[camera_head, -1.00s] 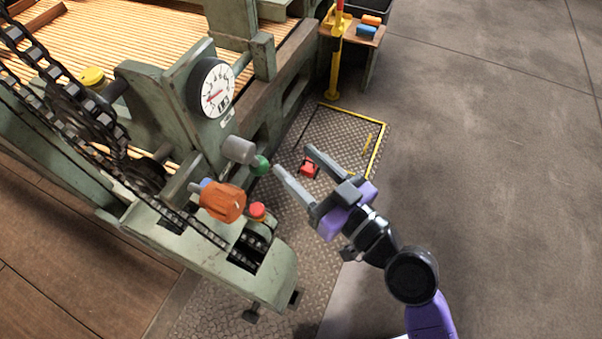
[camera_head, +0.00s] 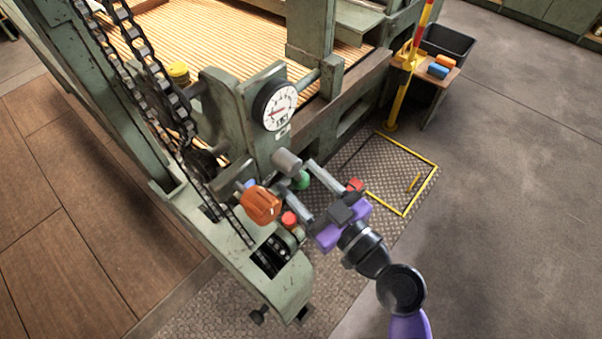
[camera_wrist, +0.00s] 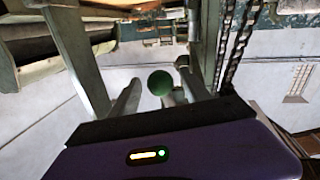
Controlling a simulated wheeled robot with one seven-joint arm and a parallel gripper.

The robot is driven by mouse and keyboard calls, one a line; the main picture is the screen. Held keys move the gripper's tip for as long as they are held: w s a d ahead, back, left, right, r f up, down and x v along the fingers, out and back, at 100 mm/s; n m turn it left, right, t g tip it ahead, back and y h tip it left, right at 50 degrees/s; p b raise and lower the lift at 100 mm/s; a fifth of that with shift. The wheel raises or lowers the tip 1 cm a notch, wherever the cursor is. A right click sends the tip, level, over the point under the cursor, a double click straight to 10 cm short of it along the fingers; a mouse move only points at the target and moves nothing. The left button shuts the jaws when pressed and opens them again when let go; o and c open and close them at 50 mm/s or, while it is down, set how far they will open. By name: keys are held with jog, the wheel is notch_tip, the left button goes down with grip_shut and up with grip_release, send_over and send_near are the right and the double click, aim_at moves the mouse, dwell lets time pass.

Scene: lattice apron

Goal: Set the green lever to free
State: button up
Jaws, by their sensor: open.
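The green lever's round knob (camera_head: 302,181) is at the end of the green machine, beside a grey cylinder (camera_head: 287,161). My gripper (camera_head: 298,175) is open, with its two fingers on either side of the knob. In the wrist view the green knob (camera_wrist: 160,83) shows between the fingers, near the middle, with a pale rod behind it. Whether a finger touches it I cannot tell. The lever's arm is mostly hidden, and no free marking can be read.
An orange knob (camera_head: 262,204) and a red button (camera_head: 289,219) sit just left of and below my gripper. A dial gauge (camera_head: 275,105) is above. Chains (camera_head: 160,85) run at the left. Open floor (camera_head: 510,200) lies to the right.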

jog(key=shift+w+a, duration=0.25)
jog(key=shift+a, duration=0.05)
grip_shut()
dwell(1.3)
